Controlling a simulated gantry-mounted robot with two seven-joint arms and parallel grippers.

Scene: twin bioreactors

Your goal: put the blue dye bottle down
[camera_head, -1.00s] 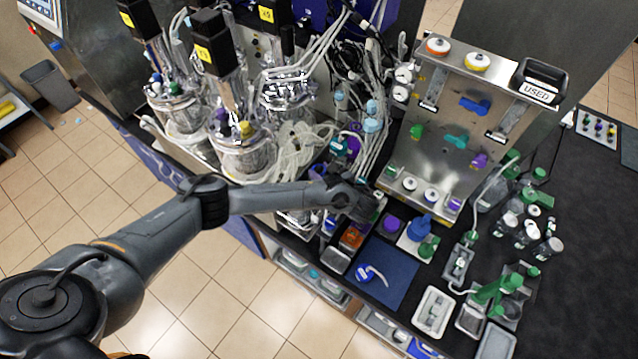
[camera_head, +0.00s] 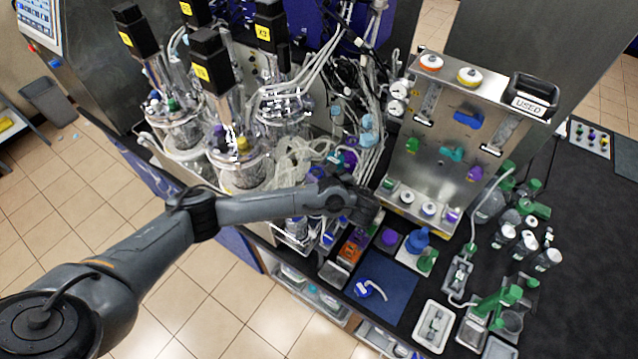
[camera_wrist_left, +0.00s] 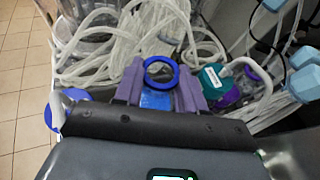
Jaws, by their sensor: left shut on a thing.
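My left gripper (camera_wrist_left: 160,92) shows its purple fingers in the left wrist view, shut on the blue dye bottle. The bottle's round blue ring-shaped top (camera_wrist_left: 161,72) stands up between the fingers, with a blue part below it. The bottle's base is hidden, so I cannot tell whether it touches anything. In the head view my left forearm and wrist hide most of the gripper, near the white tubing. A blue mat (camera_head: 391,300) lies in front, with a blue cap and white tube (camera_head: 365,288) on it. My right gripper is not in view.
White tubing (camera_wrist_left: 110,55) and glass bioreactors (camera_head: 240,165) are close by. A blue bottle (camera_head: 417,241) and purple cap (camera_head: 390,241) stand near the mat.

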